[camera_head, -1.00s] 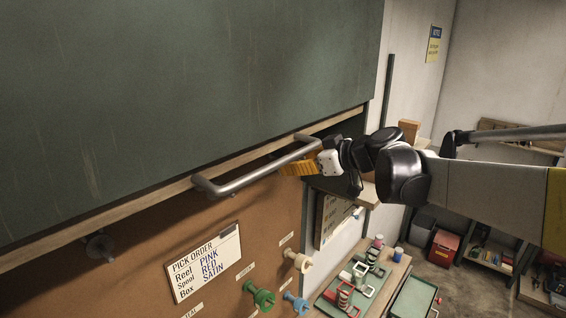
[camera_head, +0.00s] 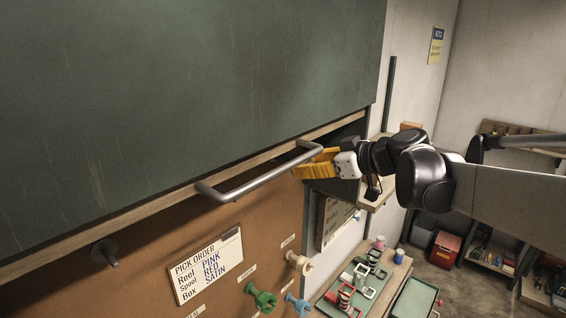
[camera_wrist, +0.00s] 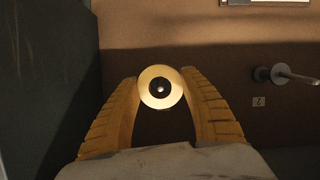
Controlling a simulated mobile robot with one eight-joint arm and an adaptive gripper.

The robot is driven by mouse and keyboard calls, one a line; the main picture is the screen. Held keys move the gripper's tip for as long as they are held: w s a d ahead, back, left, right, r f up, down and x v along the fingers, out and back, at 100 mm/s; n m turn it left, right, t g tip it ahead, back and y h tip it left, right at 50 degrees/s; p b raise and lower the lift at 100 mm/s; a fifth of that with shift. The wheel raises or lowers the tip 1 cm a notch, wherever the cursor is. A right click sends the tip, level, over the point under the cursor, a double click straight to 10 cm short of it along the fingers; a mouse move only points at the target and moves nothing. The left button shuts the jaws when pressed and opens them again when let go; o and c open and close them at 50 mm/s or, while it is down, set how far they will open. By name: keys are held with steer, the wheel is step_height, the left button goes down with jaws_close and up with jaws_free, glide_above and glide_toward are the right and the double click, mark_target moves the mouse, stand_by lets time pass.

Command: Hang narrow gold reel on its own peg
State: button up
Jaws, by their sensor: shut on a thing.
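My gripper (camera_head: 318,165) has yellow ribbed fingers and is beside the right end of the grey bar handle in the head view. In the wrist view my gripper (camera_wrist: 161,92) is shut on a round, pale gold reel (camera_wrist: 147,88), seen end-on with a dark centre. The fingers press on its left and right sides. In the head view the reel is hidden. A grey metal peg (camera_wrist: 292,75) on a round base sticks out from the brown board, right of the reel and apart from it, with a small tag below it. Another grey peg (camera_head: 108,253) shows at lower left in the head view.
The bar handle (camera_head: 262,172) juts from the lower edge of a large green shutter (camera_head: 190,90). A pick order card (camera_head: 207,266) and green (camera_head: 262,297), blue and cream reels are on the board (camera_head: 150,285). A tray of frames (camera_head: 360,280) lies lower right.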

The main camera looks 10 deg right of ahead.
steer(key=v, duration=0.4)
steer(key=p+v, duration=0.1)
steer(key=shift+s+d+f, duration=0.3)
steer(key=shift+s+d, duration=0.05)
steer(key=shift+s, duration=0.05)
steer(key=shift+f, duration=0.1)
steer(key=a+f+m+t+h+b, duration=0.1)
steer(key=a+f+h+b, duration=0.1)
steer(key=f+b, duration=1.9)
steer(key=s+a+f+m+h+b, duration=0.1)
steer(key=a+f+m+b, duration=0.1)
steer(key=f+b, duration=2)
step_height(320, 180, down, 18)
steer(key=shift+s+a+r+m+t+h, duration=0.2)
steer(key=shift+s+a+m+t+h, duration=0.15)
steer(key=shift+a, duration=0.5)
steer(key=shift+w, duration=0.1)
